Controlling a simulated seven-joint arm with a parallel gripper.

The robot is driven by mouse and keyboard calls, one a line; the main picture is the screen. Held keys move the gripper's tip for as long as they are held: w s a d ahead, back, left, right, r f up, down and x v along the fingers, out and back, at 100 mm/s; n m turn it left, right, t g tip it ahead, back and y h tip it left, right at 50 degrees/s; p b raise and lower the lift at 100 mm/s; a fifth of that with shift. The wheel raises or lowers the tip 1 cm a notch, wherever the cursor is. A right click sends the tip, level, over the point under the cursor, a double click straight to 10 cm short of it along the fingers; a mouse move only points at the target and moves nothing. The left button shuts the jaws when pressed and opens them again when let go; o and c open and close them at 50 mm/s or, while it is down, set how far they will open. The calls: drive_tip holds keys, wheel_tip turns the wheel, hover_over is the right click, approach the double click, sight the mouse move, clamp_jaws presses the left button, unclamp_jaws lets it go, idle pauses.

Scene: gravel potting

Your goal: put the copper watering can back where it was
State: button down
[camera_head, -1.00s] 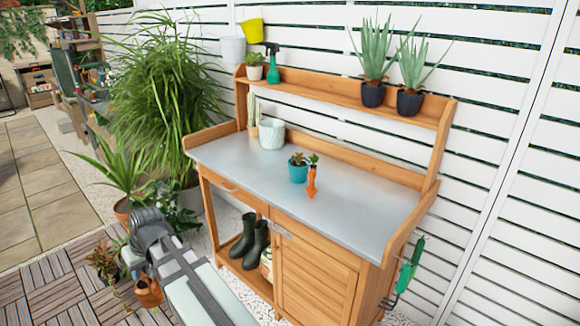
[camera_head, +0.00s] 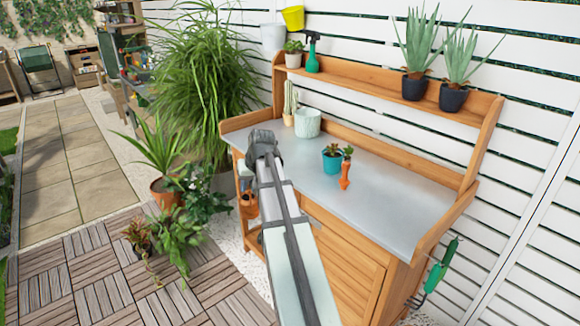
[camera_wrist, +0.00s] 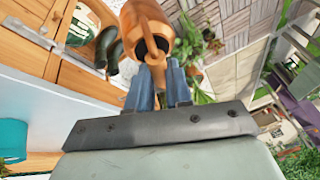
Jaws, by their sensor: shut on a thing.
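The copper watering can (camera_wrist: 147,28) is held between the two blue-grey fingers of my gripper (camera_wrist: 157,75) in the wrist view. My gripper is shut on it. In the head view part of the copper can (camera_head: 248,207) shows low beside the bench's left front, below the tabletop level. My gripper's fingers are hidden there behind my arm. The potting bench (camera_head: 385,185) has a grey metal top. Its front left part is partly covered by my arm.
On the top stand a teal pot (camera_head: 331,161), an orange object (camera_head: 345,175) and a white patterned pot (camera_head: 307,123). The shelf holds plants and a green spray bottle (camera_head: 312,58). Floor plants (camera_head: 178,225) stand left. Black boots (camera_wrist: 108,42) show in the wrist view.

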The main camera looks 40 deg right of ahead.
drive_tip(key=w+d+r+m+h, duration=0.15)
drive_tip(key=w+d+r, duration=0.25)
drive_tip(key=d, duration=0.6)
drive_tip(key=w+d+r+m, duration=0.2)
drive_tip(key=w+d+r, duration=0.2)
drive_tip(key=d, duration=0.5)
drive_tip(key=w+d+r+m+h, duration=0.15)
drive_tip(key=w+d+r, duration=0.3)
drive_tip(key=d, duration=0.55)
wheel_tip(320, 180, down, 9)
drive_tip(key=shift+s+f, duration=0.1)
drive_tip(key=shift+f, duration=0.1)
drive_tip(key=c, duration=1)
unclamp_jaws()
drive_tip(key=shift+c, duration=0.2)
drive_tip(key=v, duration=1.2)
drive_tip(key=shift+d, duration=0.25)
